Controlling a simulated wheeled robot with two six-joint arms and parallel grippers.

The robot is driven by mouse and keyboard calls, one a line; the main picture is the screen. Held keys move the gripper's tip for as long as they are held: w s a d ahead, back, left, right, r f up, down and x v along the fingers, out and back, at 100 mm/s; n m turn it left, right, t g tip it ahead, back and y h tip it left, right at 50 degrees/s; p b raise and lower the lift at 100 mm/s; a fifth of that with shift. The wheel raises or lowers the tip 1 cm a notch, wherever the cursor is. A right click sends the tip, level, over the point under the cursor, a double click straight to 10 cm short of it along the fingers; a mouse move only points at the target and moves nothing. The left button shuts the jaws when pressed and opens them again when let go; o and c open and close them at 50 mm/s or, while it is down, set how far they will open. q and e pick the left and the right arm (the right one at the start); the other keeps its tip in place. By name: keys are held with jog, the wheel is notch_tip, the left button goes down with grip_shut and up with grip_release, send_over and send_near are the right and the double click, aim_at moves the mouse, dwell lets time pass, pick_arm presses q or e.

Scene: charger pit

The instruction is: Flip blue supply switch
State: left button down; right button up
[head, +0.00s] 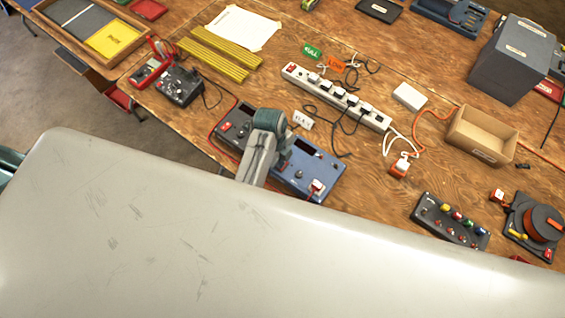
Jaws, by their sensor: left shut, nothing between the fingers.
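The blue supply (325,165) is a flat box on the wooden bench, near the middle of the head view. A small red and white switch (317,186) sits at its lower right corner; which way it is set is too small to tell. My left gripper (272,145) is shut and empty, over the left part of the blue supply. It hides part of the panel, and I cannot tell whether it touches it. A dark unit (236,122) with a red switch (225,127) lies just left of the gripper. My right gripper is not in view.
A white power strip (335,95) with several plugs and loose cables lies behind the supply. My pale arm link covers the foreground.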

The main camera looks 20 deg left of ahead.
pick_arm(q)
jog(key=shift+f, duration=0.6)
jog(key=shift+r+p, duration=0.55)
jog(key=shift+r, duration=3)
